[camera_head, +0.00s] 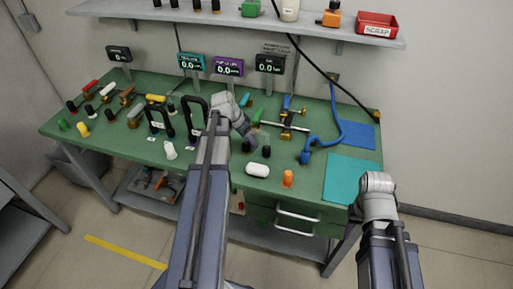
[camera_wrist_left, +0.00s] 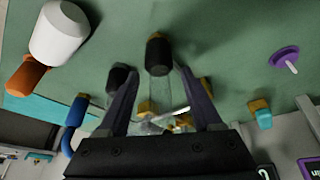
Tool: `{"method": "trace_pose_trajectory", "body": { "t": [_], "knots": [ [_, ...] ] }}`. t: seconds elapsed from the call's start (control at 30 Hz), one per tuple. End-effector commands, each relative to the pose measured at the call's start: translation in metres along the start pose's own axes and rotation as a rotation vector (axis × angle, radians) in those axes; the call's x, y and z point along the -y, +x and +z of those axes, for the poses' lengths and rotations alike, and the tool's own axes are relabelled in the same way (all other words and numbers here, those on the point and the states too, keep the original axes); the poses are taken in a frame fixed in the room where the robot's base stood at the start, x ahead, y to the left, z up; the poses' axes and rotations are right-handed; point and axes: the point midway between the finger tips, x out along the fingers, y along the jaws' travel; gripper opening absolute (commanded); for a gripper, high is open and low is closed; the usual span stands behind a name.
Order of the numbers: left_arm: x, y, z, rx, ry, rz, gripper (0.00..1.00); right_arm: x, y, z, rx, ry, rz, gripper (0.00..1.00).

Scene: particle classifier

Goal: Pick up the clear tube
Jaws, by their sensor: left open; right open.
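My left gripper (camera_wrist_left: 160,73) is open, with its two dark fingers spread apart over the green bench. A clear tube (camera_wrist_left: 184,92) with a black end cap (camera_wrist_left: 158,55) shows between the fingers in the left wrist view; its outline is faint. Another black cap (camera_wrist_left: 122,78) lies close to the left finger. I cannot tell whether the fingers touch anything. In the head view two black caps (camera_head: 266,150) stand just beside my left wrist, and the clear part is hard to make out. My right gripper is not in view; only its arm shows at the lower right.
A white capsule-shaped part (camera_head: 258,170) and an orange part (camera_head: 287,178) lie in front on the green bench (camera_head: 215,172). A blue hose part (camera_head: 306,156) and a teal mat (camera_head: 350,180) are to the right. Black-framed stands (camera_head: 158,123) are left. A shelf (camera_head: 240,28) overhangs the back.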

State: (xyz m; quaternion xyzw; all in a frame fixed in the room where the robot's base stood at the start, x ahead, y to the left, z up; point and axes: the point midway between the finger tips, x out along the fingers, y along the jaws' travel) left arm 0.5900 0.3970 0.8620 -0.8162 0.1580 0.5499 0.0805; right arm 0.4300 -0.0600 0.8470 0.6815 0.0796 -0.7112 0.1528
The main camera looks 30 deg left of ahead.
Motion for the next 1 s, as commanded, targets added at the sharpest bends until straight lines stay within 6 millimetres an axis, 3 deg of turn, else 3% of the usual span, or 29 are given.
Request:
{"method": "trace_pose_trajectory", "body": {
  "t": [0.07, 0.33, 0.9, 1.0],
  "knots": [
    [0.0008, 0.0122, 0.0012, 0.0, 0.001, 0.0, 0.66, 0.0011, 0.0117, -0.0007, 0.0, 0.0, 0.0, 0.5],
    [0.0003, 0.0113, -0.0002, 0.0, 0.0, -0.001, 0.66, 0.001, 0.0103, -0.0006, 0.0, 0.0, 0.0, 0.5],
    [0.0001, 0.0113, -0.0001, 0.0, 0.0, 0.0, 0.02, 0.001, 0.0103, -0.0006, 0.0, 0.0, 0.0, 0.5],
    [0.0001, 0.0113, -0.0001, 0.0, 0.0, 0.0, 0.0, 0.001, 0.0103, -0.0006, 0.0, 0.0, 0.0, 0.5]
  ]
}}
